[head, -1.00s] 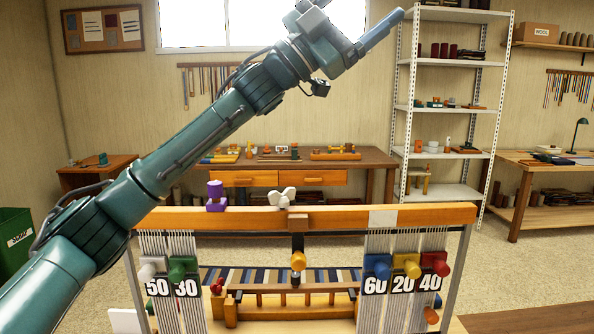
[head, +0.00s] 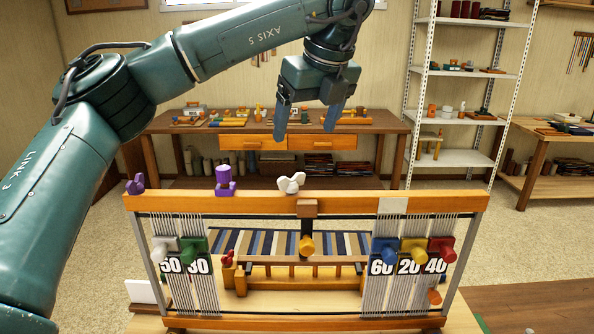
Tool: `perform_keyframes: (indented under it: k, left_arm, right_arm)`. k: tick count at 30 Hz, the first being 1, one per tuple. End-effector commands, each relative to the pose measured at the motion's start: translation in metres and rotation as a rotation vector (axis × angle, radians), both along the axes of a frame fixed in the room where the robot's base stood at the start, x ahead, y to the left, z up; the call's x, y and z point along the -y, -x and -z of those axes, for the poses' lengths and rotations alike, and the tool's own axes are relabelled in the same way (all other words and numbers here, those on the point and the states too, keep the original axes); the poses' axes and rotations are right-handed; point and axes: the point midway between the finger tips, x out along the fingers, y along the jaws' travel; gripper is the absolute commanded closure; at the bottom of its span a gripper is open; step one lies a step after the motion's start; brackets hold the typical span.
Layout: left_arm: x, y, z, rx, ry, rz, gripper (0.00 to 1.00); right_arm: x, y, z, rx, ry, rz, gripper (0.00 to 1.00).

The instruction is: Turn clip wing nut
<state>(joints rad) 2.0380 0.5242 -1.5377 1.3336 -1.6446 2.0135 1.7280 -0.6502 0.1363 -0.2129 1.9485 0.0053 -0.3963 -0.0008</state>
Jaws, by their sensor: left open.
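A white wing nut (head: 291,183) sits on top of the loom's orange wooden top beam (head: 350,202), near its middle. A smaller purple wing-shaped piece (head: 135,184) stands at the beam's left end. A brown block (head: 307,208) is on the beam just right of the white wing nut, with a dark upright and a yellow knob (head: 306,246) below it. My left gripper (head: 308,126) is open and empty, fingers pointing down, above the white wing nut and apart from it. My right gripper is not in view.
A purple knob (head: 224,178) stands on the beam left of the white wing nut. Coloured knobs with number tags hang on the cords at both sides. A wooden workbench (head: 385,122) and white shelving (head: 462,82) stand behind.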

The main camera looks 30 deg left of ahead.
Motion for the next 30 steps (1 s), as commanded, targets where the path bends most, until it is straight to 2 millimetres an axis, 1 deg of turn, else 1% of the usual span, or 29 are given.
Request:
perform_keyframes:
  k: [1,5,12,16,20,23,30]
  left_arm:
    - [-0.002,-0.001,0.008,-0.006,0.001,0.000,0.20]
    - [-0.009,-0.006,0.030,-0.009,0.005,0.003,0.20]
    - [-0.025,-0.015,0.076,-0.008,0.006,0.004,0.20]
    - [-0.031,-0.020,0.095,-0.007,0.007,0.006,0.20]
    - [-0.036,-0.023,0.108,-0.006,0.007,0.006,0.20]
    - [-0.038,-0.025,0.113,-0.004,0.007,0.005,0.20]
    - [-0.040,-0.026,0.117,-0.002,0.005,0.006,0.20]
  right_arm:
    - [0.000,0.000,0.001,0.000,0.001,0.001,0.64]
    - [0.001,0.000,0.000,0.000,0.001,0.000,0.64]
    - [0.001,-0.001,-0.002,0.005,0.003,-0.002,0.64]
    - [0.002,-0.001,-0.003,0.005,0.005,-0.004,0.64]
    - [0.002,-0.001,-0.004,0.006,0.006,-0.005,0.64]
    - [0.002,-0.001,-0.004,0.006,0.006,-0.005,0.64]
    - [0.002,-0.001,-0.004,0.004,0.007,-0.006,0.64]
